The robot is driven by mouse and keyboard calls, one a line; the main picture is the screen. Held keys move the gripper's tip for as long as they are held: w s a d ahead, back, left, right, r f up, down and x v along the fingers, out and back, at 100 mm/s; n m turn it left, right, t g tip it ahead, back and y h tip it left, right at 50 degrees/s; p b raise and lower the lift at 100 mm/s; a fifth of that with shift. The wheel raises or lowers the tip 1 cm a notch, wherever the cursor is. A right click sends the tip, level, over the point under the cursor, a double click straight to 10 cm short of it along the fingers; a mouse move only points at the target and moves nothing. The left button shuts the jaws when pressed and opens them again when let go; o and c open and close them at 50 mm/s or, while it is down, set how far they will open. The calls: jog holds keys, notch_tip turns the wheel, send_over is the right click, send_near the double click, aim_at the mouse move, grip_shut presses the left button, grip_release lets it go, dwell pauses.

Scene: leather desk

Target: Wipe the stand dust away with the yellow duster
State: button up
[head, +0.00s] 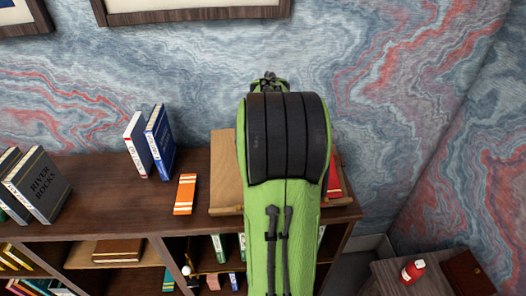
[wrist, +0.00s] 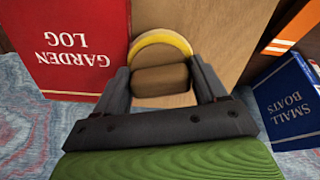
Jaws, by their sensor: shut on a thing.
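The yellow duster (wrist: 161,38) shows in the wrist view as a rounded yellow edge with a brown grip. My gripper (wrist: 160,76) is shut on that grip, one finger on each side. The duster lies in front of the tan wooden stand (wrist: 207,22); I cannot tell whether it touches the stand's face. In the head view the stand (head: 223,165) is on the shelf top, largely covered by my green and black arm. The duster and my gripper's fingers are hidden there. I make out no clear dust on the visible parts of the stand.
A red Garden Log book (wrist: 75,60) is beside the stand, and a blue Small Boats book (wrist: 290,103) is on its other side. An orange book (head: 185,194) lies left of the stand. More books (head: 38,185) stand further left. The shelf top (head: 100,205) has bare room between.

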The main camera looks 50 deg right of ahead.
jog(key=shift+p+v, duration=0.55)
jog(key=shift+v, duration=0.85)
jog(key=shift+p+v, duration=0.95)
jog(key=shift+v, duration=0.6)
jog(key=shift+w+f, duration=0.1)
